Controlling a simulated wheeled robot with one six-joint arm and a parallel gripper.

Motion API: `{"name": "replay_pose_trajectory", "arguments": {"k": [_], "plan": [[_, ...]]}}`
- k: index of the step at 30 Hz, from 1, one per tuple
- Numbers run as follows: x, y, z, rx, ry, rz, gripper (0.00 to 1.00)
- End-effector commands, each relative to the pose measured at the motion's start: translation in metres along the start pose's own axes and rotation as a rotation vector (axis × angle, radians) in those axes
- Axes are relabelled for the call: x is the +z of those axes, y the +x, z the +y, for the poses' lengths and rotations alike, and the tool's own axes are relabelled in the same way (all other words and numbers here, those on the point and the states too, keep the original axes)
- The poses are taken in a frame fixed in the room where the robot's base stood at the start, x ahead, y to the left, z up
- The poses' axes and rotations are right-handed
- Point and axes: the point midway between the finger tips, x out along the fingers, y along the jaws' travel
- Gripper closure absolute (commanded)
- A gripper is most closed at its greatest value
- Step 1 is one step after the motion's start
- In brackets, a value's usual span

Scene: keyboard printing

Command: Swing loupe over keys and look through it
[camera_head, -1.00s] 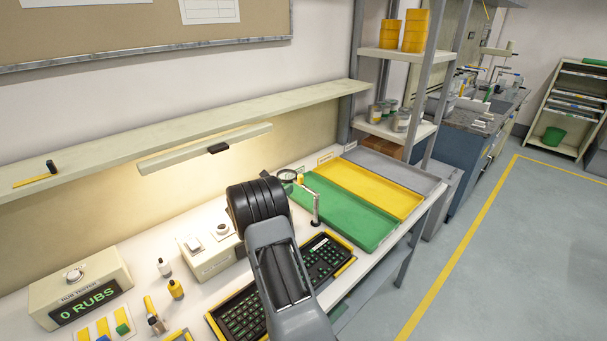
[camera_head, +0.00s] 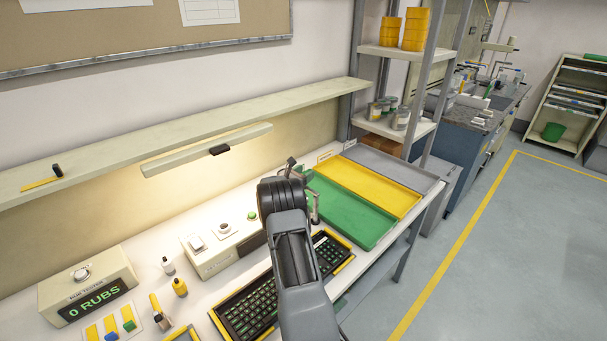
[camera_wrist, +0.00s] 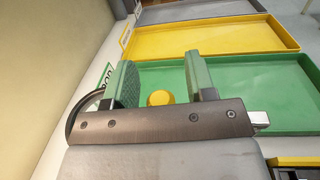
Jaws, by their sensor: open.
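My gripper (camera_wrist: 160,66) is open, with its two green-padded fingers apart. A round yellow knob (camera_wrist: 160,97) shows between the fingers in the wrist view; contact with either finger is not visible. The dark loupe ring (camera_wrist: 76,112) shows left of the left finger, partly hidden by it. The loupe's post (camera_head: 315,208) stands on the bench just right of my wrist in the head view, where my arm hides the lens. The black keyboard (camera_head: 247,307) with green-marked keys and yellow edges lies in front of the post. My arm crosses over its middle.
A green tray (camera_head: 352,212), a yellow tray (camera_head: 375,185) and a grey tray (camera_head: 400,170) lie behind and right of the loupe.

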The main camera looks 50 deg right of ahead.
Motion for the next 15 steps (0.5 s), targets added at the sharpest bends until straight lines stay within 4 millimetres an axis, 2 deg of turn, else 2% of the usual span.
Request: {"name": "replay_pose_trajectory", "arguments": {"k": [4,15], "plan": [[-0.0002,-0.0001,0.0001,0.000,0.000,0.000,0.50],[-0.0001,-0.0004,0.0002,0.000,0.000,0.000,0.86]]}}
